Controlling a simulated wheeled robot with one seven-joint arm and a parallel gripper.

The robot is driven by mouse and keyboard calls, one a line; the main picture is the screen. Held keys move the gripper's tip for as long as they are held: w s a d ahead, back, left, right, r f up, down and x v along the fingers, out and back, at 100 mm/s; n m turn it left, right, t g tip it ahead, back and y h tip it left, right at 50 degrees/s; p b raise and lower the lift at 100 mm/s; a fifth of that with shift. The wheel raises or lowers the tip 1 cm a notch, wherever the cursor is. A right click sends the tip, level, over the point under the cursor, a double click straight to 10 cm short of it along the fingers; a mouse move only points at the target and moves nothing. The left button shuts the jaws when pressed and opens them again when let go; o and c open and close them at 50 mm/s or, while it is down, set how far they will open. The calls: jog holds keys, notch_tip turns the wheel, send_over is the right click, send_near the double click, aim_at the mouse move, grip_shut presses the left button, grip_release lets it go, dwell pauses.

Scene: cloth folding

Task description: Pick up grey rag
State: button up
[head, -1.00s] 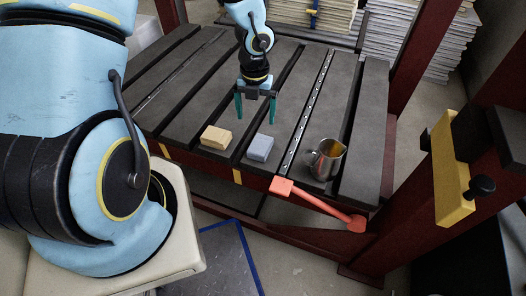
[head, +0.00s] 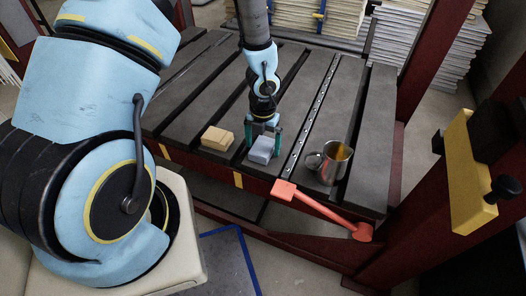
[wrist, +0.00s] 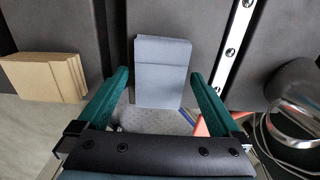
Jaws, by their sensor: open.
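The grey rag (head: 262,150) is a folded blue-grey block lying near the front edge of the slatted dark table (head: 207,98). In the wrist view the rag (wrist: 162,72) lies ahead between the two green fingers. My gripper (head: 263,141) is open, with one finger on each side of the rag in the head view. In the wrist view my gripper (wrist: 162,88) shows a gap between each finger and the rag. I cannot tell how far the fingertips are above the table.
A folded tan cloth (head: 217,138) lies left of the rag. A metal mug (head: 330,163) with something yellowish inside stands to the right. A red-orange handle (head: 322,211) sticks out along the table's front edge. The back of the table is clear.

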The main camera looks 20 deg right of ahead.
aim_at(263, 145)
jog(key=shift+f, duration=0.45)
jog(key=c, duration=1.4)
notch_tip(263, 145, up, 10)
jog(key=p, duration=0.3)
jog(key=shift+r, duration=0.1)
